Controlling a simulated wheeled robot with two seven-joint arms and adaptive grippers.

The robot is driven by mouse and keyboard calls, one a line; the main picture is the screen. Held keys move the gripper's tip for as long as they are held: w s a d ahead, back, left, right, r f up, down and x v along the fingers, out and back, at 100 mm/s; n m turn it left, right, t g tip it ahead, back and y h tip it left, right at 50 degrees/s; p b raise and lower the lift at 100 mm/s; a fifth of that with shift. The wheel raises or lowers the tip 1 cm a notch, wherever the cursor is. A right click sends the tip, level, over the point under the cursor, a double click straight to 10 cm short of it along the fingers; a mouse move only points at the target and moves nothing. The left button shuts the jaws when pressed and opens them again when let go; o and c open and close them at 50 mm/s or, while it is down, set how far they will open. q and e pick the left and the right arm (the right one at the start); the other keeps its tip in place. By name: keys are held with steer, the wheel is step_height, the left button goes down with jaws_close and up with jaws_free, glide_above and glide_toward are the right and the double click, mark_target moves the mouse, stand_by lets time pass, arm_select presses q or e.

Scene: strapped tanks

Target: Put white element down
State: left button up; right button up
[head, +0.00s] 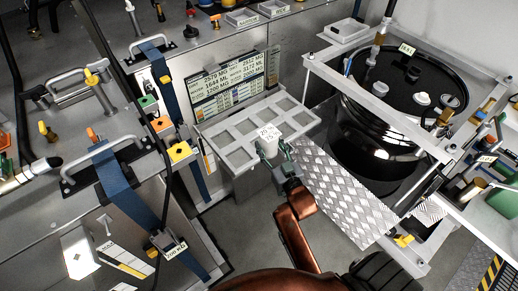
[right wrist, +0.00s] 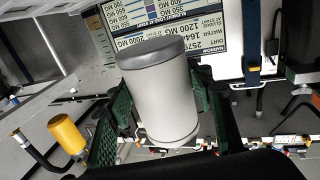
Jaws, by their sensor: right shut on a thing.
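The white element (head: 268,133) is a pale cylinder, held in my right gripper (head: 273,154). In the right wrist view the element (right wrist: 163,88) has a grey end and lies between the green fingers of the gripper (right wrist: 163,120), which are shut on it. In the head view it overlaps the front part of a grey tray (head: 232,157) with several square compartments. I cannot tell whether it touches the tray. My left gripper is not in view.
A display board (head: 228,84) stands behind the tray. A black drum (head: 385,125) in a metal frame and a tread-plate step (head: 345,195) are to the right.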

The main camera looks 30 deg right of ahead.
steer(key=shift+w+d+f, duration=0.25)
steer(key=shift+d+f, duration=0.05)
steer(key=shift+f, duration=0.05)
steer(key=w+d+f+b, duration=0.1)
steer(key=w+f+b, duration=0.1)
steer(key=w+f, duration=0.1)
steer(key=w+d+f+b, duration=0.2)
steer(key=w+f, duration=0.1)
steer(key=w, duration=0.2)
steer(key=w+d+f+b, duration=0.2)
steer(key=w, duration=0.2)
steer(key=shift+d+f, duration=0.15)
steer(key=shift+f, duration=0.25)
steer(key=shift+w+f, duration=0.15)
steer(key=f, duration=0.1)
steer(key=f+b, duration=0.2)
steer(key=shift+w+d+f, duration=0.15)
steer(key=shift+w+f, duration=0.1)
steer(key=shift+f, duration=0.1)
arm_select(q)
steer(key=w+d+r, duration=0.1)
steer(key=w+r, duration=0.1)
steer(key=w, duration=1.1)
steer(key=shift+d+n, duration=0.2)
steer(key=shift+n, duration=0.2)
arm_select(e)
steer(key=o, duration=1.6)
steer(key=shift+f, duration=0.2)
